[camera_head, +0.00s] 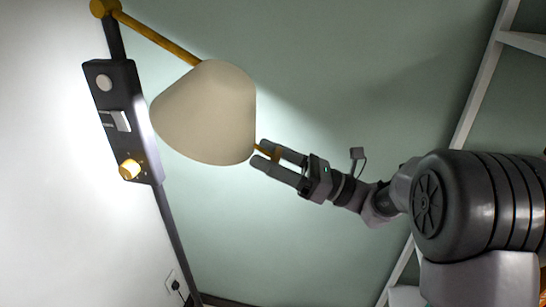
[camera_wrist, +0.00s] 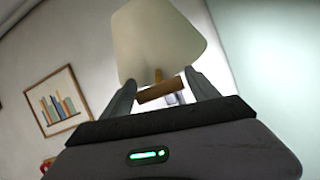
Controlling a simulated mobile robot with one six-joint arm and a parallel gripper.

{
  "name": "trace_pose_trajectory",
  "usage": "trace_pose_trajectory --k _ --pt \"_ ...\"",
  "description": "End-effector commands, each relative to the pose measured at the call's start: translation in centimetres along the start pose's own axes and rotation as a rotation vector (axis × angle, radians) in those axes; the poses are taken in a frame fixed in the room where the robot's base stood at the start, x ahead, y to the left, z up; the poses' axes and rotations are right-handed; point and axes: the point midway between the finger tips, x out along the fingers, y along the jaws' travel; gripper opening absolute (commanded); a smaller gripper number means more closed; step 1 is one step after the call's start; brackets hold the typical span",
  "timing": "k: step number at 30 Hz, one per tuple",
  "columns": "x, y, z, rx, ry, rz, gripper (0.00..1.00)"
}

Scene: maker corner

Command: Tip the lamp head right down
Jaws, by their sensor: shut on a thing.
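The lamp head is a cream cone-shaped shade (camera_head: 205,112) on a brass-coloured arm (camera_head: 160,38), in the upper left of the head view. It also fills the top middle of the wrist view (camera_wrist: 155,38). The shade looks tilted; its inside is hidden. A short stem with a small brown crossbar handle (camera_wrist: 160,91) sticks out from the shade towards me. My gripper (camera_head: 259,152) reaches in from the right, its fingers on either side of the handle and shut on it. In the wrist view the fingers (camera_wrist: 160,78) flank the crossbar just below the shade.
A dark wall panel (camera_head: 122,135) with a round button, a switch and a yellow knob is left of the shade. A wall outlet (camera_head: 173,284) is lower down. White shelving (camera_head: 480,85) stands at right. A framed picture (camera_wrist: 54,100) hangs left in the wrist view.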

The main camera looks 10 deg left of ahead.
Motion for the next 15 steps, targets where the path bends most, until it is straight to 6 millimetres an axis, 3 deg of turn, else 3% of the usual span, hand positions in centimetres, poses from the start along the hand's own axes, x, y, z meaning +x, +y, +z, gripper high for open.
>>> trace_pose_trajectory --k 5,6,9,15 --pt "-0.05 0.02 -0.34 0.003 0.007 0.001 0.0" --pt "-0.05 0.02 -0.35 0.003 0.007 0.0 0.75" --pt "-0.04 0.02 -0.3 0.003 0.006 0.0 0.89" --pt "-0.04 0.02 -0.2 0.002 0.004 0.0 0.89"
